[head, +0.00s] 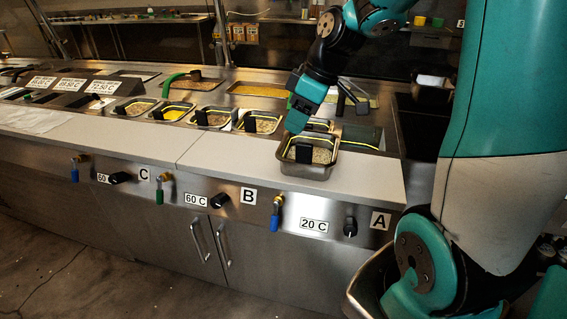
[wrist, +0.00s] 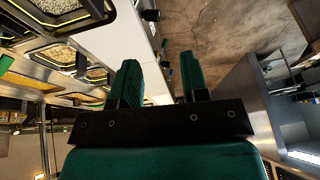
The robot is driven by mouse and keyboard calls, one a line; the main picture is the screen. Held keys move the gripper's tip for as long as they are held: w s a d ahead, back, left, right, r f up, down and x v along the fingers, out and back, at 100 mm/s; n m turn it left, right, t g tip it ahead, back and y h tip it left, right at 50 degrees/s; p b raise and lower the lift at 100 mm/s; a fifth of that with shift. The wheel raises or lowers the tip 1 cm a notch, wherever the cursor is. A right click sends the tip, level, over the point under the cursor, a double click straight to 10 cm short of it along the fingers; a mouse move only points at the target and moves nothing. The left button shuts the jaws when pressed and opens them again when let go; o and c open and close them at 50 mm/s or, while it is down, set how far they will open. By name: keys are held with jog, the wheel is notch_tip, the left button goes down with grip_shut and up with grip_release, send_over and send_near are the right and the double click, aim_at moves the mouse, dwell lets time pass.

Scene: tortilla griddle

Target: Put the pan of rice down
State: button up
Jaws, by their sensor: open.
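The pan of rice (head: 309,171) is a metal pan with pale rice and a black block at its near side. In the head view it is over the white counter strip (head: 230,157), near its right end; it looks level and appears to rest there, though contact is hard to confirm. My gripper (head: 296,122) is just above the pan's back left side in the head view. In the wrist view the green fingers of my gripper (wrist: 161,68) stand apart with nothing between them. The pan cannot be made out in the wrist view.
Several other food pans, such as one with yellow food (head: 172,114), sit in the steel line behind the strip. A green-handled tool (head: 180,77) lies farther back. Knobs and valves line the front panel.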

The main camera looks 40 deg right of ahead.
jog(key=s+a+r+g, duration=0.2)
jog(key=s+a, duration=1.6)
jog(key=a, duration=0.3)
jog(key=shift+r+g+y, duration=0.2)
jog(key=shift+g+y, duration=0.2)
